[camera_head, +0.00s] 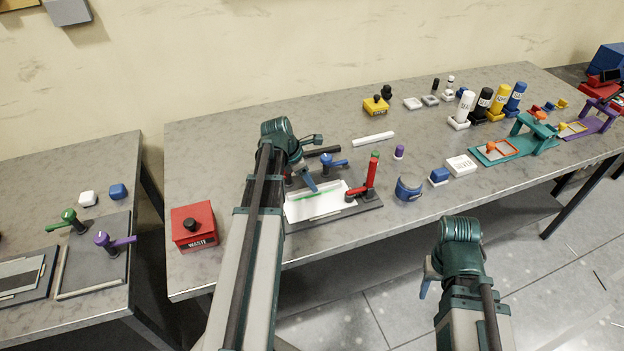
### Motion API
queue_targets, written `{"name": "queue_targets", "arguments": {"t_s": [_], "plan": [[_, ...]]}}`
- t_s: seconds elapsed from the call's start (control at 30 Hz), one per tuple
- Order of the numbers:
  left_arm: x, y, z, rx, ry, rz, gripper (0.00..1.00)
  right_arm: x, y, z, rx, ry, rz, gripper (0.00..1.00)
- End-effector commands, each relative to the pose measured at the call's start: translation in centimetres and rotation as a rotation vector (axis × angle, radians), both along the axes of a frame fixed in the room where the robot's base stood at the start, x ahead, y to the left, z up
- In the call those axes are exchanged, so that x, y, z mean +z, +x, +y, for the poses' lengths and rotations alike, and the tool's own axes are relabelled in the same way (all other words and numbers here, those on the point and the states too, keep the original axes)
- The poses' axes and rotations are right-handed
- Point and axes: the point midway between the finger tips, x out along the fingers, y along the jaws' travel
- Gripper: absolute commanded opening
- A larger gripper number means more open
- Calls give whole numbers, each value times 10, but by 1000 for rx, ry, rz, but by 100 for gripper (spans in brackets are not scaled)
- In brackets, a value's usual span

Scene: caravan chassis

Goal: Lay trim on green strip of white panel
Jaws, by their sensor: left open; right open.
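The white panel (300,208) lies flat on a dark fixture plate (362,207) at the middle front of the table. A thin green strip (322,192) runs along its far part. A loose white bar (373,138), which looks like the trim, lies on the table behind the fixture, apart from the panel. My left gripper (308,176) is open and above the panel's far left side; my forearm hides part of the fixture's left end. My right gripper (428,280) is open and empty, in front of the table edge, away from the panel.
The red WASTE box (194,226) is left. A blue round container (409,187) and white box (461,165) are right.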

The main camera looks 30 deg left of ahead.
Motion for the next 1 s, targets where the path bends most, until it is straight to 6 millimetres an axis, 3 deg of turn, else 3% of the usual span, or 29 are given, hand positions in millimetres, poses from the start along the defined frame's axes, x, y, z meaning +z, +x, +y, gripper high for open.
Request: {"name": "queue_targets", "arguments": {"t_s": [0.03, 0.1, 0.5, 0.9, 1.0], "plan": [[15, -3, 2, 1, 0, 0, 54, 15, 0, 0, 0, 0, 0, 50], [26, -6, 5, 2, -1, 0, 54, 26, 0, 0, 0, 0, 0, 50], [81, -24, 21, 2, -1, 0, 54, 82, 0, 0, 2, 0, 0, 50], [85, -27, 23, 0, 0, 0, 54, 85, 0, 0, 2, 0, 0, 50], [84, -27, 14, -42, 12, -1, 54, 85, 0, 0, 2, 0, 0, 50]]}}
